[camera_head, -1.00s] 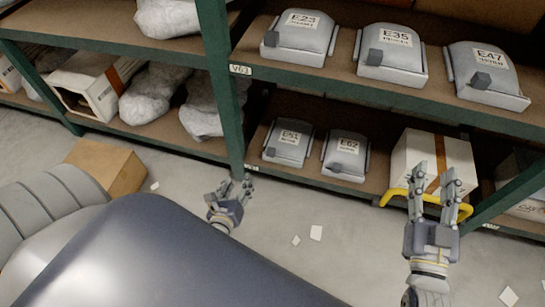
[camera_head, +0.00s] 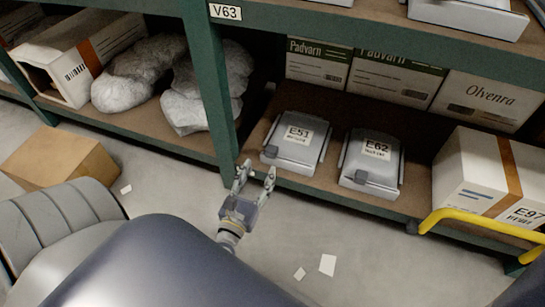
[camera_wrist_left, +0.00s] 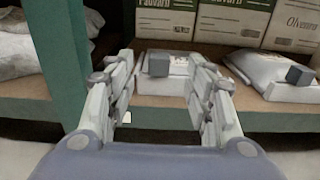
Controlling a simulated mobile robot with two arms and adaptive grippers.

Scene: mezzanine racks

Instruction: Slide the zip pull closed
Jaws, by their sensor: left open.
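Two grey pouches lie on trays on the lower shelf: E51 (camera_head: 298,140) and E62 (camera_head: 373,158). Each has a dark grey block at its near left side, which looks like a zip pull: one on E51 (camera_head: 271,151), one on E62 (camera_head: 361,177). My left gripper (camera_head: 256,176) is open and empty, just in front of E51 near the shelf edge. In the left wrist view, the E51 block (camera_wrist_left: 158,64) shows between the spread fingers (camera_wrist_left: 160,85), beyond their tips and apart from them. The E62 block (camera_wrist_left: 299,74) is farther right. My right gripper is out of view.
A green post (camera_head: 209,85) stands left of E51. A white carton (camera_head: 475,172) and a yellow rail (camera_head: 480,221) are at right. Boxes (camera_head: 390,78) stand behind the pouches. A brown box (camera_head: 62,158) and paper scraps (camera_head: 327,265) lie on the floor.

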